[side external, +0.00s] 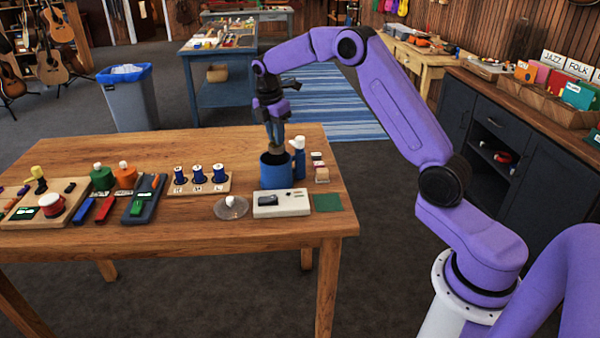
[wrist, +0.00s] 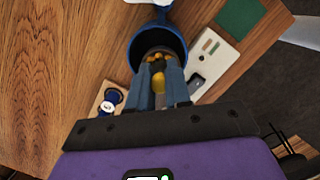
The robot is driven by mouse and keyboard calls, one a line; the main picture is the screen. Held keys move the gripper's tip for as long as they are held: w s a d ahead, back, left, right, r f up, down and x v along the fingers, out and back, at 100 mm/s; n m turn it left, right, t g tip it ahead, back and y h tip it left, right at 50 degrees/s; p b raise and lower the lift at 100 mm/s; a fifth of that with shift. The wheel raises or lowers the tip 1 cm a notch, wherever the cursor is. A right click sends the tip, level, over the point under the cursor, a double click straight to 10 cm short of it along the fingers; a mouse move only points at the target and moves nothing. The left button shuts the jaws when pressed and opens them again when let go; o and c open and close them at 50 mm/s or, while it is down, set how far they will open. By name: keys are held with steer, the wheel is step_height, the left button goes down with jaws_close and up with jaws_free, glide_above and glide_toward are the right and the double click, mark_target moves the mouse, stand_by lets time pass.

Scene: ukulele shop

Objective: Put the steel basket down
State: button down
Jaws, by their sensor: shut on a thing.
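My gripper (side external: 275,140) points straight down into the mouth of a blue cylindrical pot (side external: 275,175) on the wooden table. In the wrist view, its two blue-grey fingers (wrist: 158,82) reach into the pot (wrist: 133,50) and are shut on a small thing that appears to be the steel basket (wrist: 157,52). The basket shows as a greyish-tan rim with dark and yellow bits inside. In the side view its top (side external: 276,148) shows just at the pot's rim. The pot wall and the fingers hide the rest, and I cannot tell whether the basket touches the bottom.
A white device (side external: 281,203) stands in front of the pot, a blue bottle (side external: 299,160) beside it on the right. A clear disc with a white knob (side external: 231,206) lies front left. Blue spools (side external: 198,176) stand left. A green mat (side external: 327,202) lies at the right.

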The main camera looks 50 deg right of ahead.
steer(key=s+a+r, duration=0.1)
steer(key=s+a, duration=0.1)
steer(key=s, duration=2.8)
steer(key=w+d+f, duration=0.1)
steer(key=w+f, duration=0.2)
steer(key=w, duration=0.1)
steer(key=w+d+f, duration=0.2)
steer(key=w+f, duration=0.1)
steer(key=w, duration=0.1)
steer(key=w+d+f, duration=0.1)
steer(key=w+f, duration=0.2)
steer(key=w, duration=0.1)
steer(key=shift+w+d, duration=0.2)
steer(key=shift+w, duration=0.05)
steer(key=shift+w+f, duration=0.2)
steer(key=shift+f, duration=0.1)
steer(key=shift+w+d+f, duration=0.1)
steer(key=shift+w+f, duration=0.1)
steer(key=shift+f, duration=1.5)
steer(key=shift+f, duration=0.15)
steer(key=c, duration=1.1)
jaws_free()
steer(key=shift+o, duration=0.2)
